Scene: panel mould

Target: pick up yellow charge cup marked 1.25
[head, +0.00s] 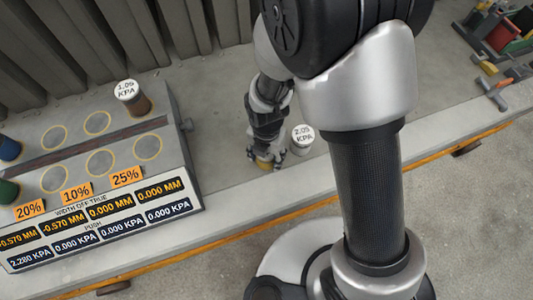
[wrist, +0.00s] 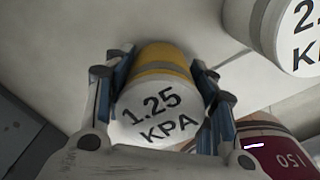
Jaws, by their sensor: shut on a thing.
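The yellow charge cup (wrist: 160,95) has a white top marked 1.25 KPA. In the wrist view it sits between the two fingers of my gripper (wrist: 165,100), which are closed against its sides. In the head view my gripper (head: 268,152) is low over the bench, and only a little yellow of the cup (head: 264,163) shows beneath the fingers. I cannot tell whether the cup touches the bench.
A cup marked 2.05 KPA (head: 302,137) stands just right of my gripper and also shows in the wrist view (wrist: 295,35). A grey panel block (head: 95,150) with ringed spots, a 1.05 KPA cup (head: 130,96) and readouts stands at left. Tools (head: 495,90) lie far right.

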